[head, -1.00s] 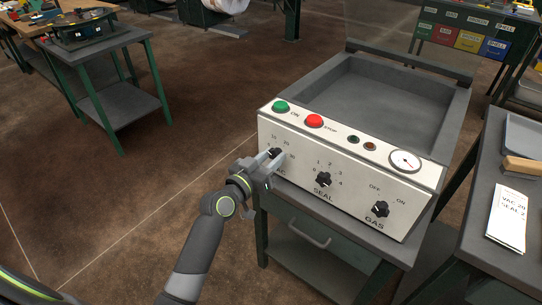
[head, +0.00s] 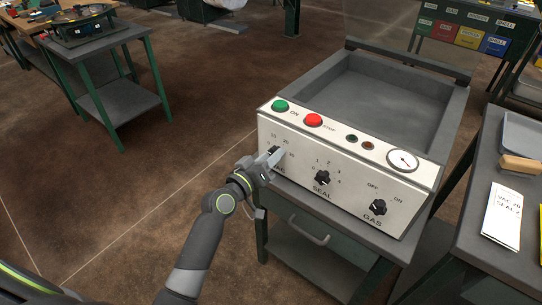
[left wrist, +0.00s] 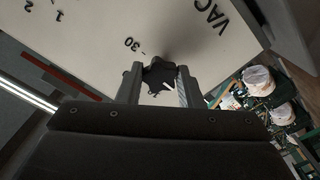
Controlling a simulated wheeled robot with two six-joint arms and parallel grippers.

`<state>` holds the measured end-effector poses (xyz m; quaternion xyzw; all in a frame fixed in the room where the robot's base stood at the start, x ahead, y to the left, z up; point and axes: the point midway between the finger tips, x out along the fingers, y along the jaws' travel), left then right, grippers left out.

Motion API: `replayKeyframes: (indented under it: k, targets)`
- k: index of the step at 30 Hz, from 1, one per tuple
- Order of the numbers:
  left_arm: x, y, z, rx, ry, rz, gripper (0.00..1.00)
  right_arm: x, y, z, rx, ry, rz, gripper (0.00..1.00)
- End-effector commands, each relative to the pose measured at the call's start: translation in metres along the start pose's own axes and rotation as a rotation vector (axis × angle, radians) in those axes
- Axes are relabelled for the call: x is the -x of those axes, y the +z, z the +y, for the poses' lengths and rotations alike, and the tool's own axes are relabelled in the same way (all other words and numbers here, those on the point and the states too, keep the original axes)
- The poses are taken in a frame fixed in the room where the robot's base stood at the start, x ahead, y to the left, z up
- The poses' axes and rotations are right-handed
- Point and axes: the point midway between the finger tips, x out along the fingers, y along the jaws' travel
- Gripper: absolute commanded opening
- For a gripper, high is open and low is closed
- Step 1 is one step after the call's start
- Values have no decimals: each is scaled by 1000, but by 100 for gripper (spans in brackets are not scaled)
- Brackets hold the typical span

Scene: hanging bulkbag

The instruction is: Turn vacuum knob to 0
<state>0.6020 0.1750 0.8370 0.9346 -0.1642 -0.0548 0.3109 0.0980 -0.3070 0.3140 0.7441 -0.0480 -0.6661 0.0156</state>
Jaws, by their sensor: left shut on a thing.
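The machine's front panel (head: 345,185) is white and carries three black knobs. The vacuum knob (head: 275,151) is the leftmost, with scale numbers around it, and is partly hidden by my left gripper (head: 271,160). In the left wrist view the dark lobed vacuum knob (left wrist: 159,74) sits between the two fingers of my left gripper (left wrist: 158,86), which is shut on it. A "30" mark and the letters "VAC" show on the panel there. I cannot read where the knob points. My right gripper is not in view.
The SEAL knob (head: 323,178) and GAS knob (head: 377,207) are to the right on the panel. Above are a green button (head: 280,105), a red button (head: 313,120) and a gauge (head: 403,160). A printed card (head: 503,216) lies on the right table. Floor left of the machine is open.

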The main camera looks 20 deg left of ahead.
Motion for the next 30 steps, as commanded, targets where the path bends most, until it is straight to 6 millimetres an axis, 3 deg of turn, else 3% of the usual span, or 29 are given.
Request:
replayKeyframes:
  k: [6, 7, 12, 23, 30]
  targets:
    - [0, 1, -1, 4, -1, -2, 10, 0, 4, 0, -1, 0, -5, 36]
    - [0, 1, -1, 4, -1, -2, 35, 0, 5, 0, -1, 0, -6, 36]
    - [0, 1, 0, 3, -1, -1, 55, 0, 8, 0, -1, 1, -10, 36]
    - [6, 1, -1, 1, -1, -1, 55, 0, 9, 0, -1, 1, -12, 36]
    - [46, 2, -2, 0, -3, -1, 55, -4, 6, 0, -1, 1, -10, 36]
